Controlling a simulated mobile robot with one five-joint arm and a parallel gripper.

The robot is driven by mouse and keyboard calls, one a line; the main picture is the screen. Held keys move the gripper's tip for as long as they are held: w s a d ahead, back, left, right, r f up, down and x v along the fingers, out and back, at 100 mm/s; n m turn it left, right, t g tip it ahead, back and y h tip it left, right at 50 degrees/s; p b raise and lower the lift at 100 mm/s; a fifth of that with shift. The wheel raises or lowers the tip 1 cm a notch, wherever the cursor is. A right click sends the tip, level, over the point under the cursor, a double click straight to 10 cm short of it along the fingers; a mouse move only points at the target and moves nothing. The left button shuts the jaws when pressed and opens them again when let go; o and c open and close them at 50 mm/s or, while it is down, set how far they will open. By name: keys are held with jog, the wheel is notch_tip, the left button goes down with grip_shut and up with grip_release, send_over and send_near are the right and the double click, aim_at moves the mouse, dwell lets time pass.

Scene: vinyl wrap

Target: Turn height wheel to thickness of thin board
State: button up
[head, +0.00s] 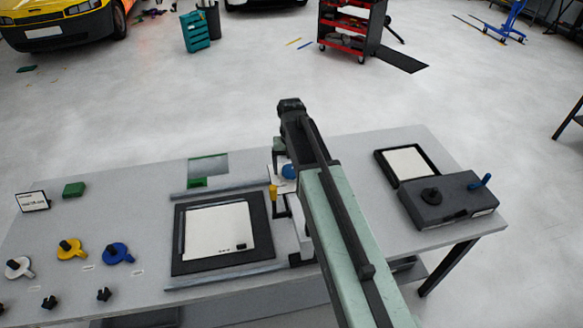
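A blue round knob (289,171) shows just left of my arm, on a pale upright machine frame (303,226) at the middle of the table. I cannot tell for sure whether this knob is the height wheel, as my arm hides much of the machine. A white board (218,231) lies flat on a black tray (182,265) left of the machine. Its thickness does not show. My arm reaches over the table from the lower right. My gripper's fingers cannot be made out behind the arm near the blue knob, nor whether they touch anything.
A dark box (455,205) with a black knob and blue handle stands at the right, beside a black-framed white panel (405,163). A yellow part (70,250), a blue part (118,254), a green block (74,189) and a sign (32,201) are at the left.

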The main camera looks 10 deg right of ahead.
aim_at(291, 169)
notch_tip(291, 169, up, 8)
jog(key=p, duration=0.8)
jog(key=shift+f, duration=0.15)
